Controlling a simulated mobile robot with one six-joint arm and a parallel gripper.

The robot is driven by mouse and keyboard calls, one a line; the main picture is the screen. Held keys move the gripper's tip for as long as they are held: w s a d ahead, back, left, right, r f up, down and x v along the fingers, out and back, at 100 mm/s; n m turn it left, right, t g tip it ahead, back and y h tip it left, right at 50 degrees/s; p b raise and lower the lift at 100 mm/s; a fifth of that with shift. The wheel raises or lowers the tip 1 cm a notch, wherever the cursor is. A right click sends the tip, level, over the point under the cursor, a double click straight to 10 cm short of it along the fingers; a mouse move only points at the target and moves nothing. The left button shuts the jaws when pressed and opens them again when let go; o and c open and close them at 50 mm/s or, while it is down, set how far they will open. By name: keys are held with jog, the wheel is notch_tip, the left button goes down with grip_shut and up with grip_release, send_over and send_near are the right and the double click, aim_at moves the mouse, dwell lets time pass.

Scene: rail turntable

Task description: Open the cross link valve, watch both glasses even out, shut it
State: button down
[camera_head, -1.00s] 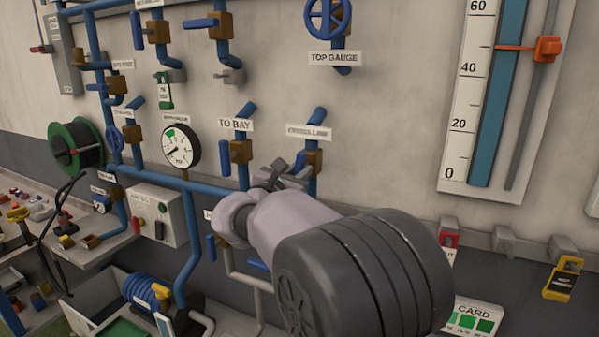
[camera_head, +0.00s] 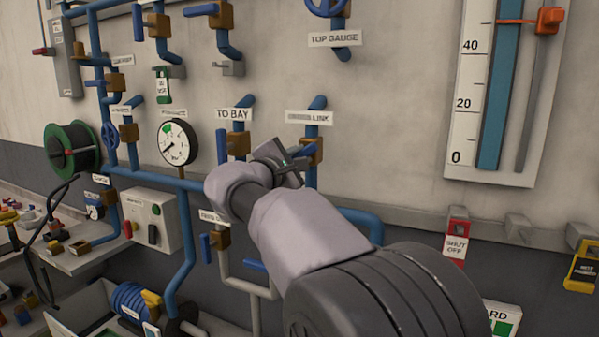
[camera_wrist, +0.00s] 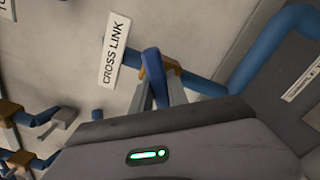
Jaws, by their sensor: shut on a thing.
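The cross link valve shows in the head view as a brass body (camera_head: 312,152) on a blue pipe under its label (camera_head: 309,118). In the wrist view its blue lever (camera_wrist: 153,66) stands between my fingers and looks roughly crosswise to the pipe. My gripper (camera_wrist: 158,92) is shut on this lever; in the head view the gripper (camera_head: 293,164) is at the valve and hides most of the lever. One gauge glass (camera_head: 497,98) with a blue column stands on a white scale at the right, its top beyond the frame. The second glass is not in view.
The TO BAY valve (camera_head: 239,146) is close left of my gripper, and the round pressure gauge (camera_head: 177,143) is farther left. Another valve (camera_head: 221,238) sits below. A red shut off tag (camera_head: 457,238) hangs at the right.

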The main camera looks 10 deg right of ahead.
jog(key=m+b, duration=0.4)
jog(key=m, duration=0.1)
jog(key=shift+f, duration=0.25)
jog(key=shift+r+m+b, duration=0.1)
jog(key=shift+m+b, duration=0.75)
jog(key=shift+m, duration=0.15)
jog(key=shift+r, duration=0.1)
jog(key=c, duration=1.3)
grip_release()
jog(key=shift+s, duration=0.1)
jog(key=p+v, duration=0.1)
jog(key=v, duration=1.6)
jog(key=shift+s+a, duration=0.1)
jog(key=shift+a, duration=0.05)
